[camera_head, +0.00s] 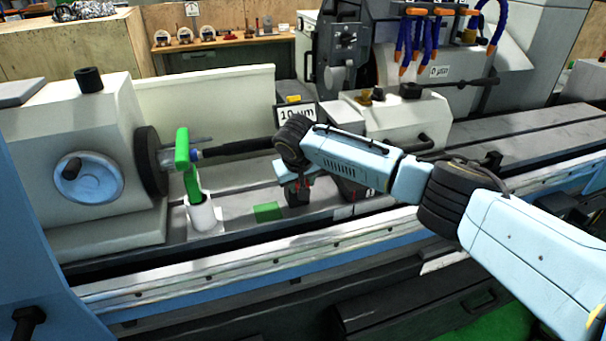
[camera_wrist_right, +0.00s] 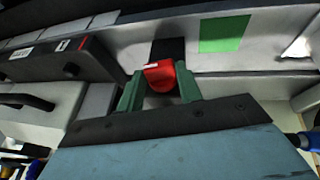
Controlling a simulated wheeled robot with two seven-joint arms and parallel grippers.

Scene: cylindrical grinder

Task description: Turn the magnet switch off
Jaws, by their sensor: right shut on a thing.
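The magnet switch shows as a red knob (camera_wrist_right: 159,76) on a dark block (camera_wrist_right: 168,47) in the right wrist view. My right gripper (camera_wrist_right: 160,88) has its two green fingers on either side of the knob, closed on it. In the head view my right arm comes in from the right and its gripper (camera_head: 301,182) points down at the small dark block on the machine bed. The knob is mostly hidden there by my gripper and wrist. My left gripper is in neither view.
A green square (camera_head: 267,211) lies just left of the dark block. A green upright part (camera_head: 186,150) stands in a white cylinder (camera_head: 203,213) further left. The headstock with a blue handwheel (camera_head: 88,179) is at the left. A "10 µm" sign (camera_head: 295,113) stands behind my wrist.

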